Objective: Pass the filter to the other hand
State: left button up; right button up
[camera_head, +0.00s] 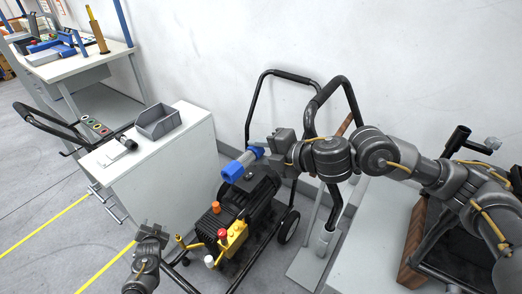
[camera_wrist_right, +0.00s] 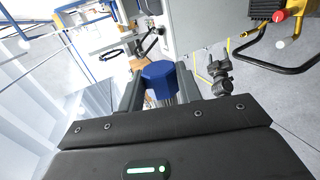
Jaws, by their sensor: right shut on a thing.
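The filter (camera_head: 237,168) is a short cylinder with a blue end cap and a paler blue-grey body. My right gripper (camera_head: 262,152) is shut on its rear end and holds it in the air, tilted, above the pressure washer. In the right wrist view the blue cap (camera_wrist_right: 158,76) shows between the fingers (camera_wrist_right: 157,92). My left gripper (camera_head: 152,230) is lower and to the left, empty, its fingers pointing up and looking apart. It is well clear of the filter. It also shows in the right wrist view (camera_wrist_right: 218,68).
The pressure washer (camera_head: 262,205) with its yellow, red-knobbed pump stands below the filter; its black handle (camera_head: 250,105) rises behind. A white cabinet (camera_head: 185,165) with a grey bin (camera_head: 157,121) is at left. A workbench (camera_head: 80,62) stands at the back left. Floor is clear at lower left.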

pick_arm(q)
jog(key=s+a+f+n+g+h, duration=0.1)
jog(key=s+a+f+n+g, duration=0.1)
jog(key=s+f, duration=0.85)
jog(key=s+a+f+n+g, duration=0.1)
jog(key=s+f+g, duration=0.2)
jog(key=s+f, duration=0.75)
jog(key=s+d+f+g, duration=0.1)
jog(key=s+d, duration=0.3)
jog(key=s, duration=0.7)
jog(key=s+d+f+g+h, duration=0.1)
jog(key=s+d, duration=0.3)
jog(key=s, duration=0.7)
jog(key=s+d+f+g+h, duration=0.1)
jog(key=s+d, duration=0.3)
jog(key=s, duration=0.7)
jog(key=shift+f+m+g, duration=0.4)
jog(key=shift+f+g, duration=0.5)
